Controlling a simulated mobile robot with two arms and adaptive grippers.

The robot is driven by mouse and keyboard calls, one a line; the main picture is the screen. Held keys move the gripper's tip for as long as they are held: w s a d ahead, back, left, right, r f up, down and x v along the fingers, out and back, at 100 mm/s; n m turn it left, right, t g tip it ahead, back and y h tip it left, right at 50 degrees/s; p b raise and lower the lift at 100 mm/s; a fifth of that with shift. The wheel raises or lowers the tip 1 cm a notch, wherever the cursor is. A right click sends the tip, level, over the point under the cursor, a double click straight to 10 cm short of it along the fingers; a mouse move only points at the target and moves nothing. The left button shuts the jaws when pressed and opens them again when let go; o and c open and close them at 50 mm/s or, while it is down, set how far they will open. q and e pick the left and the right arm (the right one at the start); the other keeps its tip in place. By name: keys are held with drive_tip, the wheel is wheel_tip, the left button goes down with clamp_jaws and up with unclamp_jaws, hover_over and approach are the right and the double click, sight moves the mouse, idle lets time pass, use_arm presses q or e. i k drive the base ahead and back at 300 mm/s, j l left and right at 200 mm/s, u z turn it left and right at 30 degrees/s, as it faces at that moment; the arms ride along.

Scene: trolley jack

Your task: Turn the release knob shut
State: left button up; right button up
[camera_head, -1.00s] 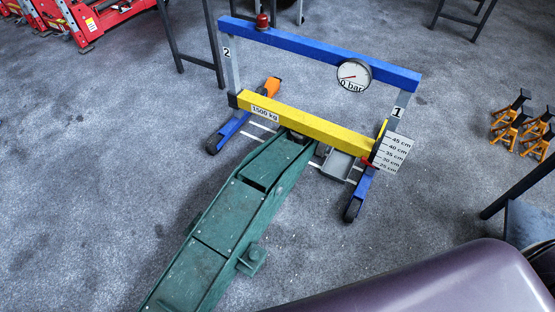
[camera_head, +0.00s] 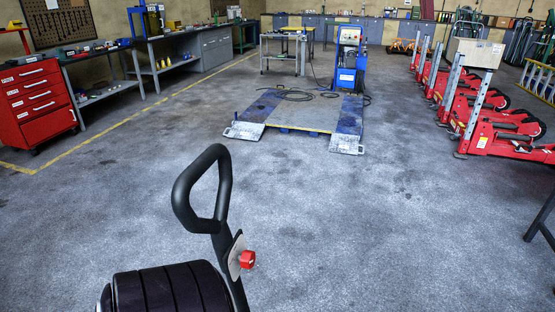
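A red knob (camera_head: 247,259) sits on a light plate (camera_head: 236,256) on the shaft of a black loop handle (camera_head: 205,190), at the lower middle of the head view. I take it to be the release knob. The handle stands tilted, its loop above the knob. Whether the knob is turned shut cannot be told. The jack's body is not in view. Neither of my grippers is in view, and nothing is seen touching the knob or handle.
A blue-edged platform lift (camera_head: 305,112) lies ahead, with a blue control cabinet (camera_head: 350,60) behind. A red tool cabinet (camera_head: 38,103) and workbenches line the left. Red lifting columns (camera_head: 490,120) stand at the right. The floor between is clear.

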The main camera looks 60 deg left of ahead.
sight(247, 259)
drive_tip(key=u, duration=2.4)
